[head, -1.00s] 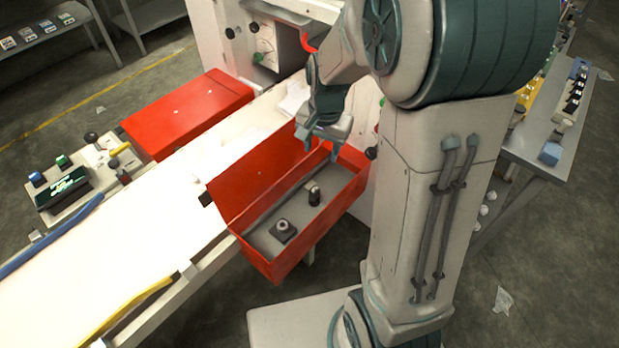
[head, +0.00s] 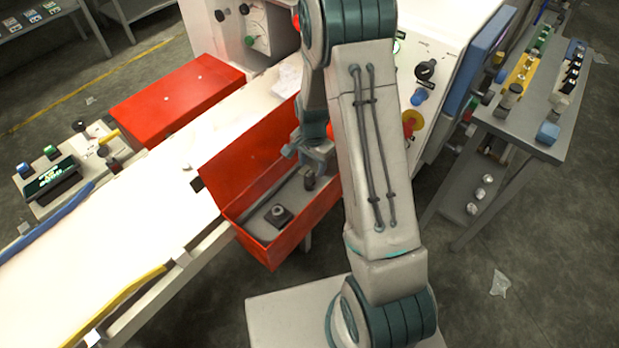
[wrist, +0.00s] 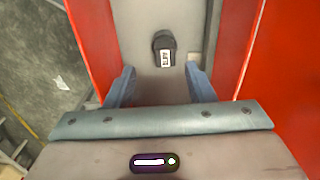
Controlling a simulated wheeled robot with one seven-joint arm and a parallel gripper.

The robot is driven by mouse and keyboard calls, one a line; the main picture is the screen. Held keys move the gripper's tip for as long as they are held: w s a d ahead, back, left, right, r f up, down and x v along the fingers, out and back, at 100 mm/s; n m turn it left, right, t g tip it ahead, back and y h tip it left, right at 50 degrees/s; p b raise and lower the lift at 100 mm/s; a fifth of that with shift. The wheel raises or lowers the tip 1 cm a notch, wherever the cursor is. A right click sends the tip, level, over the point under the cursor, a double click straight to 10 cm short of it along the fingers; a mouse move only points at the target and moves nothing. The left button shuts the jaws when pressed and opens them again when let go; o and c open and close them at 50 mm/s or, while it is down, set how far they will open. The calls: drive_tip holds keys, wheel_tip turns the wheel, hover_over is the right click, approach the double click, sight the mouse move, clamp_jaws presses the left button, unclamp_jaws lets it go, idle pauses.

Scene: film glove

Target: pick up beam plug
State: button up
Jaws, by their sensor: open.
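A small black plug with a white label, which looks like the beam plug, stands on the grey floor of an open red box (head: 262,254). It shows in the wrist view (wrist: 163,50), just beyond and between the fingertips. My gripper (head: 309,158) is open and empty, pointing down into the box. In the wrist view its two blue fingers (wrist: 159,80) are apart, with bare floor between them. The label is too small to read surely.
The box's red walls rise close on both sides of my fingers. A white conveyor (head: 110,240) runs to the left, and a machine panel (head: 425,75) stands behind my arm.

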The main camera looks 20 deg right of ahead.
sight(310, 173)
drive_tip(key=shift+w+a+f+p, duration=0.1)
drive_tip(key=shift+w+f+p, duration=0.1)
drive_tip(key=shift+f, duration=1.15)
drive_tip(key=shift+w+a+f+p, duration=0.1)
drive_tip(key=shift+f+p, duration=0.1)
drive_tip(key=shift+f, duration=1.15)
drive_tip(key=c, duration=1.1)
